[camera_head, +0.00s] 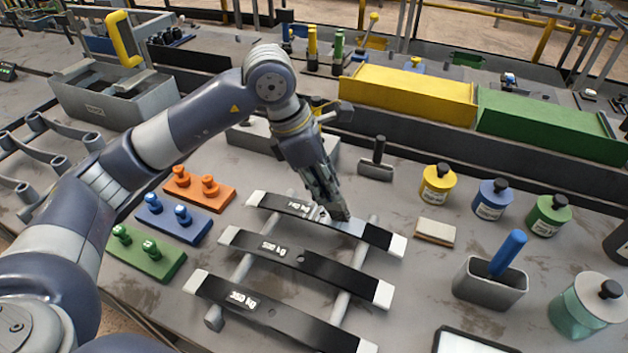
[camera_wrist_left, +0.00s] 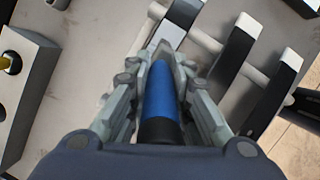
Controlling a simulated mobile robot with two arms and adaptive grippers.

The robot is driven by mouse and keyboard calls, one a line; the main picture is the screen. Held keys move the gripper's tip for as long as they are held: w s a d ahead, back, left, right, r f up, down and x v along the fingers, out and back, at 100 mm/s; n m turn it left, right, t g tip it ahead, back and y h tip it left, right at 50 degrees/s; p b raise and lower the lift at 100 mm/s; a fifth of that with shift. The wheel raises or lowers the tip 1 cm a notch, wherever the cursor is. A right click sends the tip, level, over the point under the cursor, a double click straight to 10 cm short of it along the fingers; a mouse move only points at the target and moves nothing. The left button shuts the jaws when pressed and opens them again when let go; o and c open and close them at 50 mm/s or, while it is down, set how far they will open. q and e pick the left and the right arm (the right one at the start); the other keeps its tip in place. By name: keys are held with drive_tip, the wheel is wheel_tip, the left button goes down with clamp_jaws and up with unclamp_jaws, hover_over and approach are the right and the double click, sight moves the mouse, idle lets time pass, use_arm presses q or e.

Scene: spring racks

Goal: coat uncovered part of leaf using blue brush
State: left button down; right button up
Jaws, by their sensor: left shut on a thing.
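Three black leaves with white ends lie across two grey rods on the table: a far leaf (camera_head: 377,236), a middle leaf (camera_head: 318,266) and a near leaf (camera_head: 285,317). The far leaf has a bare grey patch (camera_head: 349,226) right of its middle. My left gripper (camera_head: 337,208) is over this patch. In the left wrist view it is shut on a blue cylindrical handle (camera_wrist_left: 160,95) with a black end, seemingly the blue brush. The brush tip is hidden, so I cannot tell whether it touches the leaf. My right gripper is not in view.
A metal cup (camera_head: 490,288) with another blue handle (camera_head: 508,252) stands right. Yellow (camera_head: 437,185), blue (camera_head: 492,200) and green (camera_head: 548,216) jars stand behind it. A beige block (camera_head: 435,232) lies beside the leaves. Orange, blue and green peg blocks are left.

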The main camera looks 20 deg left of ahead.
sight(343, 210)
use_arm(q)
drive_tip(key=shift+d+f+b, duration=0.2)
drive_tip(key=shift+d+b, duration=0.25)
drive_tip(key=shift+d, duration=1.5)
drive_tip(key=shift+a+r+b, duration=0.1)
drive_tip(key=shift+a+b, duration=0.85)
drive_tip(key=shift+a, duration=1.55)
drive_tip(key=shift+a+r, duration=0.15)
drive_tip(key=shift+a, duration=0.9)
drive_tip(key=shift+w, duration=0.1)
wheel_tip(343, 210, up, 6)
drive_tip(key=p, duration=0.3)
wheel_tip(343, 210, up, 3)
drive_tip(key=shift+p, duration=1.05)
